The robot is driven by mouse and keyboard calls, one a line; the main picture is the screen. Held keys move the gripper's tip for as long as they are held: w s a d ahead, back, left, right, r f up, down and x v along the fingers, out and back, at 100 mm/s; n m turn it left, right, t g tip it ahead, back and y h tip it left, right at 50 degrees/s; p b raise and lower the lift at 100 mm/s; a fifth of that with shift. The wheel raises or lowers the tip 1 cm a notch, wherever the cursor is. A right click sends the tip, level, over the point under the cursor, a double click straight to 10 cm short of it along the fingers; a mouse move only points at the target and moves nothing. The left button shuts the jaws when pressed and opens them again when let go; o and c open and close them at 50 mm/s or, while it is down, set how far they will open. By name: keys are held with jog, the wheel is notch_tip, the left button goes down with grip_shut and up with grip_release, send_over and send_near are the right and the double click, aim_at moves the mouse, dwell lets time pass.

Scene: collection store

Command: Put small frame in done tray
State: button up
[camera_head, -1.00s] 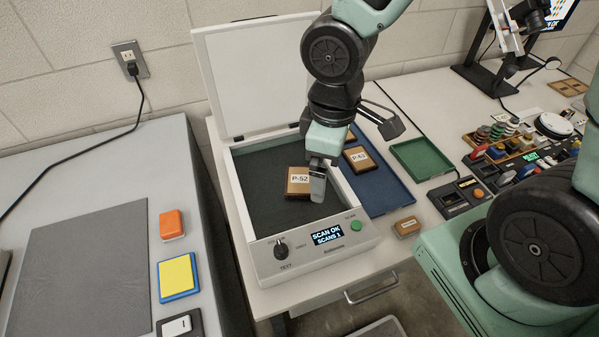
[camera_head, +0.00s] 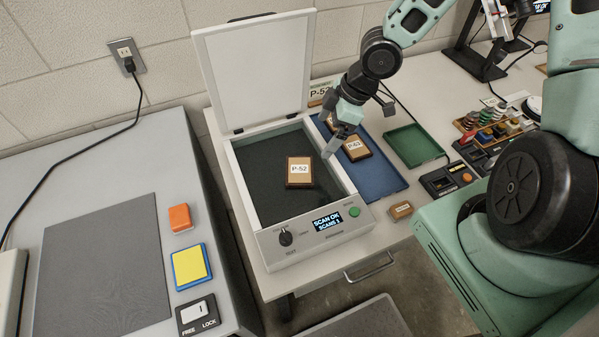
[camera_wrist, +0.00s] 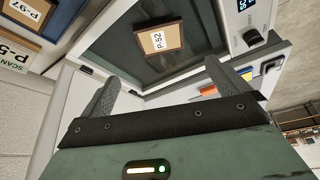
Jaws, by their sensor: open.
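A small brown frame labelled P-52 (camera_head: 299,183) lies flat on the dark bed of the open scanner (camera_head: 262,205); it also shows in the wrist view (camera_wrist: 172,47). My gripper (camera_head: 334,146) is open and empty, above the scanner's right edge and apart from the frame. Its two spread fingers show in the wrist view (camera_wrist: 160,88). A green tray (camera_head: 416,150) further right is empty. I cannot tell which tray is the done tray.
The scanner lid (camera_head: 255,70) stands open at the back. Its display (camera_head: 327,221) reads SCAN OK, SCANS 1. A small brown block (camera_head: 401,210) lies in front of the blue tray. A sign reading P-52 (camera_head: 320,92) stands behind. Small coloured items crowd the right.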

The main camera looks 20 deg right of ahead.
aim_at(301, 169)
jog(key=b+x, duration=0.6)
jog(key=x, duration=0.8)
jog(key=shift+f, duration=0.2)
jog(key=c, duration=0.8)
jog(key=shift+r, duration=0.1)
